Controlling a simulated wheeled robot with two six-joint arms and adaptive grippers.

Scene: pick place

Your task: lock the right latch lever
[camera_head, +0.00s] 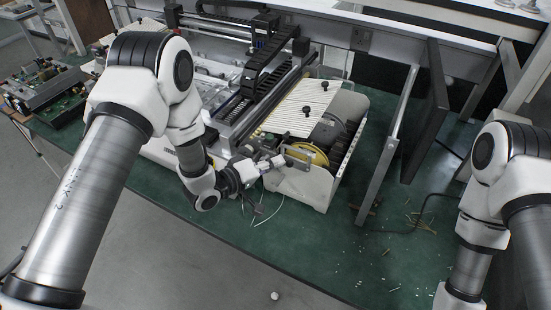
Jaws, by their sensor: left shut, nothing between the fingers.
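My left arm reaches in from the left. Its gripper (268,164) is shut and empty at the front right of the machine, close to a small grey metal part (299,158). That part may be the right latch lever, but it is too small to be sure or to tell its position. Whether the gripper touches it is unclear. The machine's white front panel (305,187) is just below and right of the gripper. My right arm is at the right edge, and its gripper is out of view.
A yellow ring (310,151) sits behind the metal part. A ribbed white cover (296,108) with dark knobs lies on the machine. Loose wires (256,205) hang below my left gripper. A slanted metal post (389,150) stands to the right. The green mat (330,250) in front is mostly clear.

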